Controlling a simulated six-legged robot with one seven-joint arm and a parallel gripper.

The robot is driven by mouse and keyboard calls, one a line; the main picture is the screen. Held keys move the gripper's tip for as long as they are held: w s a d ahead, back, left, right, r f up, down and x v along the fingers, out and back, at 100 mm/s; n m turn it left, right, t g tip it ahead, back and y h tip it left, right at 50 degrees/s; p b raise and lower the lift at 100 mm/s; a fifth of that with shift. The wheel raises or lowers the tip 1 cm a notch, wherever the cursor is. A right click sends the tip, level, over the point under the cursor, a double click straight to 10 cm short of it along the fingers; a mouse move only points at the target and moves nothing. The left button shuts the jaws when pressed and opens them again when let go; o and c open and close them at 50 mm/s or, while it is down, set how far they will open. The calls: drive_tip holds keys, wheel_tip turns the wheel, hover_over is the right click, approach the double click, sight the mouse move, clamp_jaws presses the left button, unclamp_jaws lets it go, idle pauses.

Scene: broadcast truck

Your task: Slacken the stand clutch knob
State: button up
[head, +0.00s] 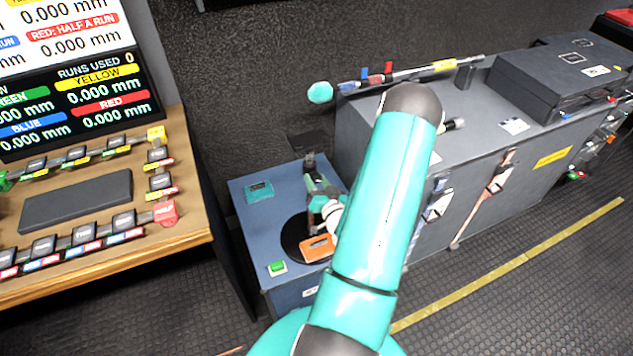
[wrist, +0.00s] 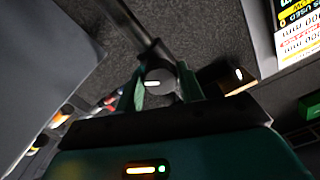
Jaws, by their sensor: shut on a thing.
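The stand rises from a round black base (head: 293,238) on a blue cabinet, with a dark upper part (head: 309,160) in the head view. In the wrist view its grey post (wrist: 137,27) runs down to the clutch knob (wrist: 158,80), a round grey knob with a short white mark on its face. My gripper (wrist: 166,88) is shut on the knob, one green finger on each side of it. In the head view my gripper (head: 318,195) is small beside the stand, and I cannot make out the knob there. My arm partly hides the area.
The blue cabinet top also holds a teal box (head: 259,191), a green button (head: 277,267) and an orange block (head: 318,247) near the base. A grey case (head: 470,130) stands close on the right. A wooden console (head: 150,235) with screens is on the left.

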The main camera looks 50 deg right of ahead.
drive_tip(key=shift+s+n, duration=0.1)
drive_tip(key=shift+n, duration=0.5)
drive_tip(key=o, duration=1)
drive_tip(key=v, duration=1.3)
drive_tip(key=shift+s+a, duration=0.15)
drive_tip(key=shift+s, duration=0.15)
